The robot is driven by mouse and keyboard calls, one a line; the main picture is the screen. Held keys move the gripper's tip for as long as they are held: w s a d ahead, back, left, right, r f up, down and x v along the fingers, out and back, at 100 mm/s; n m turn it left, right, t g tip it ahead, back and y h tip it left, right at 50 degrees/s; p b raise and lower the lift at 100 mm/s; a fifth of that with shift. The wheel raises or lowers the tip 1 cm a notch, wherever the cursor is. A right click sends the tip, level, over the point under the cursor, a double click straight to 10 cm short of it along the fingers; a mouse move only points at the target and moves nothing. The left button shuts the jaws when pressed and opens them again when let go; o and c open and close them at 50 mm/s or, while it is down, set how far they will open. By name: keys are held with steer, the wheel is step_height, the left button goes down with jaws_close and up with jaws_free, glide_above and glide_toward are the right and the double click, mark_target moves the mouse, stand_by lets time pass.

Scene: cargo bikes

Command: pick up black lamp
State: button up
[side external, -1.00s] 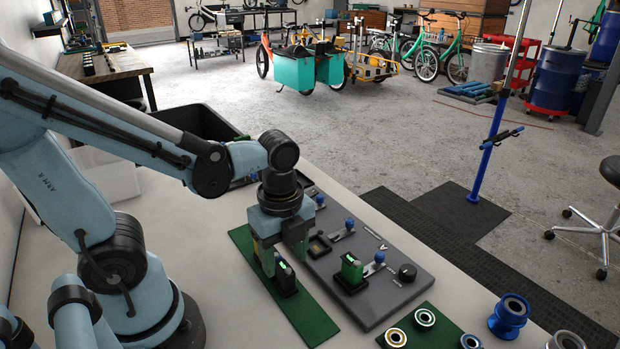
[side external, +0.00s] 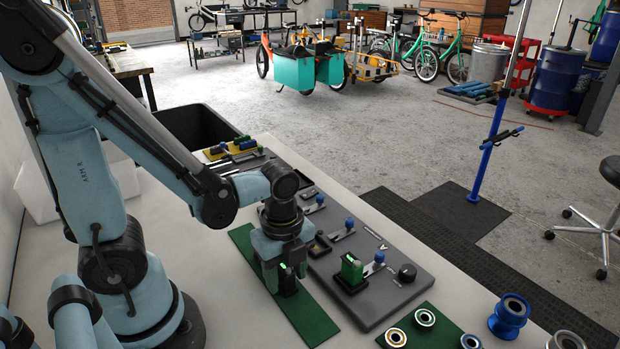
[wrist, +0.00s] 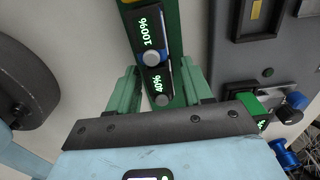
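Two small black lamps with lit green readouts sit on a green strip mat (side external: 318,322). In the wrist view, one black lamp reads 100% (wrist: 148,32) and the other reads 40% (wrist: 158,86). Each has a round grey knob. My gripper (side external: 285,272) is low over the mat; in the wrist view its green fingers (wrist: 158,80) stand on either side of the 40% lamp, with gaps showing. It is open. In the side view, one lamp (side external: 289,284) shows at the fingers; the other is hidden by the gripper.
A grey board (side external: 390,302) with blue knobs and a green-and-black block (side external: 352,271) lies close right of the mat. A second green mat (side external: 445,335) with metal rings is at the front right. A black bin (side external: 200,125) stands behind. Bare table is left of the mat.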

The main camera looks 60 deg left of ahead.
jaws_close()
steer(key=shift+r, duration=0.2)
